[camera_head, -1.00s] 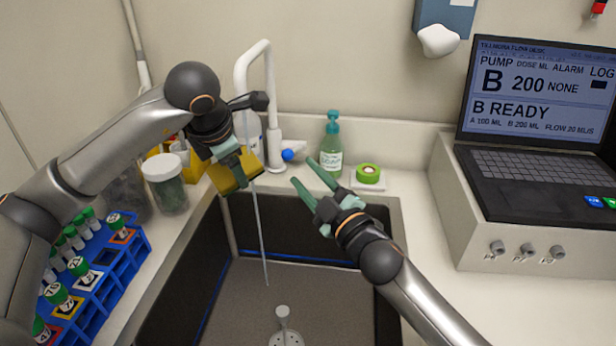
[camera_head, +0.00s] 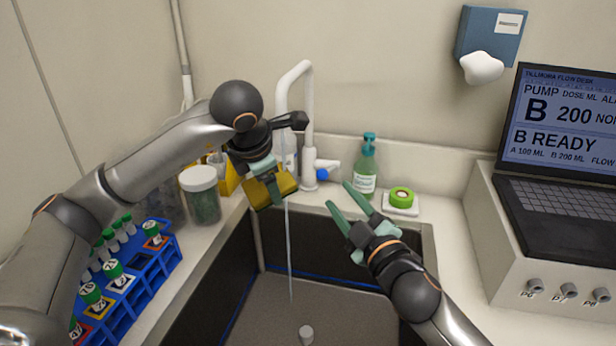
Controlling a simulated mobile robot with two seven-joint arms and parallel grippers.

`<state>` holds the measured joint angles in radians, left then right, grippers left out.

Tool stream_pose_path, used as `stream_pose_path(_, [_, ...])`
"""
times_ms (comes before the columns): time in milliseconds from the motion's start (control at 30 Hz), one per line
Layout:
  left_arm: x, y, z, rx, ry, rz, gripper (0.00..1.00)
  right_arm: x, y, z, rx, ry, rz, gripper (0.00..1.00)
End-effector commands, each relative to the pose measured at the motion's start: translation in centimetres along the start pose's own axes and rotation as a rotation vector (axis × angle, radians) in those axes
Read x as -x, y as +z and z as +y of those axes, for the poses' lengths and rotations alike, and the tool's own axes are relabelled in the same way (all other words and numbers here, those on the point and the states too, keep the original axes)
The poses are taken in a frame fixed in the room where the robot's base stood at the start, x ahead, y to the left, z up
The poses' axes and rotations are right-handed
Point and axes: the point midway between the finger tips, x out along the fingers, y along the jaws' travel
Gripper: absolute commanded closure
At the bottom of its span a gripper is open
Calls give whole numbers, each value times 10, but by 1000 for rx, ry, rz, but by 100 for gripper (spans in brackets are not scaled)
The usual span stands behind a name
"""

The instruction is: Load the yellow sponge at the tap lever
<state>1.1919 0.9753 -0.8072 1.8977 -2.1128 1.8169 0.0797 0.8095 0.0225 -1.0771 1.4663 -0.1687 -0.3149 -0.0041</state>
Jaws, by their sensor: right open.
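The yellow sponge (camera_head: 287,184) is held over the sink by my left gripper (camera_head: 268,186), which is shut on it. The sponge is beside the thin water stream (camera_head: 289,250) falling from the white tap (camera_head: 309,110); I cannot tell whether the water touches it. The tap lever, with a blue end (camera_head: 322,174), sticks out to the right of the tap's base. My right gripper (camera_head: 337,194) is open and empty, its green fingers pointing up-left toward the lever. Its fingertips look apart from the lever, just below and right of it.
A blue tube rack (camera_head: 150,275) and a lidded jar (camera_head: 203,200) are at left. A laptop (camera_head: 560,150) sits at right. The sink basin (camera_head: 350,305) is mostly clear.

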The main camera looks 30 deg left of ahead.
Motion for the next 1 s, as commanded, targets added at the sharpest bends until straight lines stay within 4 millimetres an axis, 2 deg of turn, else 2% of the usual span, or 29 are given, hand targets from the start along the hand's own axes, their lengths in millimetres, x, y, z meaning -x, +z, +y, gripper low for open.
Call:
stream_pose_path(200, [0, 0, 0, 0, 0, 0, 69, 22, -6, 3, -10, 1, -73, 54])
stream_pose_path(367, [0, 0, 0, 0, 0, 0, 69, 21, -7, 3, -15, 4, -91, 54])
stream_pose_path(1000, [0, 0, 0, 0, 0, 0, 69, -56, 0, 3, -16, 4, -90, 54])
